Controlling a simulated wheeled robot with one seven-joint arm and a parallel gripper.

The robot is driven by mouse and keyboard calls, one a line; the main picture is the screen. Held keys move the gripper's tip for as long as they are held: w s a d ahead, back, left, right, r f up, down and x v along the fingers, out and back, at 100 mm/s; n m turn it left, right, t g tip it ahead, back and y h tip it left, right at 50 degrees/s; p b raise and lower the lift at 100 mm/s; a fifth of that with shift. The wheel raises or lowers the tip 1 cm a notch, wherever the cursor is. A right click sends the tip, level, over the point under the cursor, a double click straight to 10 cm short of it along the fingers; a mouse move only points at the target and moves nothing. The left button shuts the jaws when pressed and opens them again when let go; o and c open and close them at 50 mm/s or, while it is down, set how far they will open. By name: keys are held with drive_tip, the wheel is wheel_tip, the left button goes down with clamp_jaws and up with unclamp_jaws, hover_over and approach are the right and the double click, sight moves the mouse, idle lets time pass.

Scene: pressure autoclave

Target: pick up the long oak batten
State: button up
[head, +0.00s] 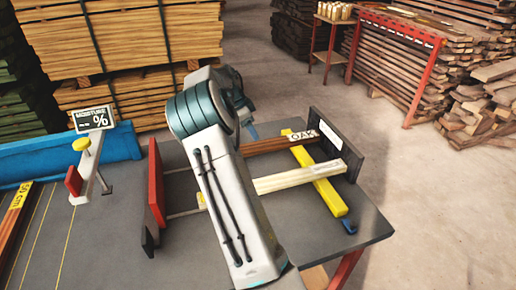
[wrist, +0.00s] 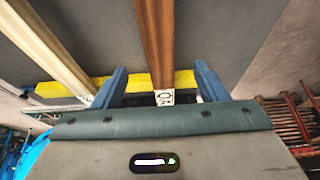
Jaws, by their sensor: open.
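The long oak batten (head: 268,145) is dark brown with a white OAK label. It lies on the table's fixture, partly hidden behind my arm in the head view. In the wrist view the oak batten (wrist: 155,40) runs away from me, its labelled end between my blue fingers. My gripper (wrist: 162,75) is open, one finger on each side of the batten with gaps visible. In the head view my gripper is mostly hidden behind my arm; a blue fingertip (head: 254,131) shows beside the batten.
A pale batten (head: 285,181) lies parallel, nearer the front; a yellow bar (head: 327,193) runs beneath. A black upright plate (head: 345,148) stands right, a red upright (head: 155,180) left. A moisture sign (head: 94,118) and blue trough (head: 45,158) stand farther left.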

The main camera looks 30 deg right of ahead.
sight(258, 145)
drive_tip(key=x, duration=0.7)
drive_tip(key=shift+a+f+p, duration=0.2)
drive_tip(key=shift+f+p, duration=0.2)
drive_tip(key=shift+f, duration=0.05)
drive_tip(key=c, duration=1.4)
drive_tip(key=shift+r, duration=0.1)
